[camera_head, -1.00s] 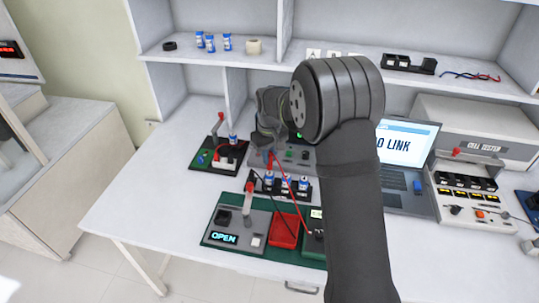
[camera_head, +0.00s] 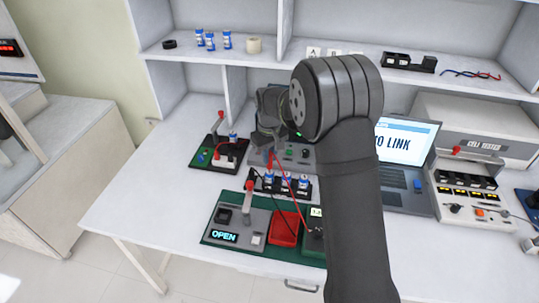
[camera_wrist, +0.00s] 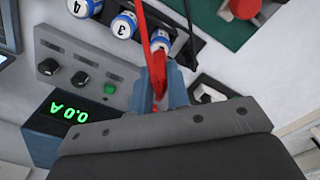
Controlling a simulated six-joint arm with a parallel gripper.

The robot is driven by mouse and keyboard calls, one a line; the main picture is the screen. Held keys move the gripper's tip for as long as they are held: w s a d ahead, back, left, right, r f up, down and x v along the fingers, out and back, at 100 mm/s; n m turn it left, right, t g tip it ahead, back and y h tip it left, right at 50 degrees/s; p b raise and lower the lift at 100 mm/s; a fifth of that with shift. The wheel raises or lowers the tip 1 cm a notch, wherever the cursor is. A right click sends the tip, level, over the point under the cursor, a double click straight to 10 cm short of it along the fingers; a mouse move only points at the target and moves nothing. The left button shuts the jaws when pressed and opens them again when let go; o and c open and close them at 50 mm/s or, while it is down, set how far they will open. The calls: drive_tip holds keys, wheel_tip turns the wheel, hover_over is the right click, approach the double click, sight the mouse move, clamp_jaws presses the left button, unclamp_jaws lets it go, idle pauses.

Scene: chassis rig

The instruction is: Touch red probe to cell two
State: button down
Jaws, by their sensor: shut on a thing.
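My gripper (camera_wrist: 160,92) is shut on the red probe (camera_wrist: 158,68), whose red lead runs up past the cells in the wrist view. In the head view, my arm partly hides the gripper, and the red probe (camera_head: 270,158) is close to the left end of the cell row.
A grey meter panel with a green 0.0 A display (camera_wrist: 68,109) lies beside the holder. A green board with a red tray (camera_head: 284,228) and an OPEN display (camera_head: 223,236) is in front. A laptop (camera_head: 408,150) stands right; a red-handled fixture (camera_head: 217,150) stands left.

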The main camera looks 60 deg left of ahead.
idle(0.3)
drive_tip(key=shift+r, duration=3)
drive_tip(key=shift+w, duration=0.1)
drive_tip(key=w+d+f+m, duration=0.3)
drive_tip(key=w+d+m, duration=0.1)
drive_tip(key=w+d, duration=0.9)
drive_tip(key=w+d+f+m, duration=0.3)
drive_tip(key=w+d+m, duration=0.2)
drive_tip(key=w+d, duration=0.8)
drive_tip(key=w+d+f+m, duration=0.1)
drive_tip(key=w+d+m, duration=0.1)
drive_tip(key=d, duration=0.9)
drive_tip(key=w+d+f+m, duration=0.2)
drive_tip(key=d+m, duration=0.2)
drive_tip(key=d, duration=0.7)
drive_tip(key=w+d+f+m, duration=0.1)
drive_tip(key=w+d+m, duration=0.2)
drive_tip(key=d, duration=0.8)
drive_tip(key=shift+d+f, duration=0.25)
drive_tip(key=shift+f, duration=0.1)
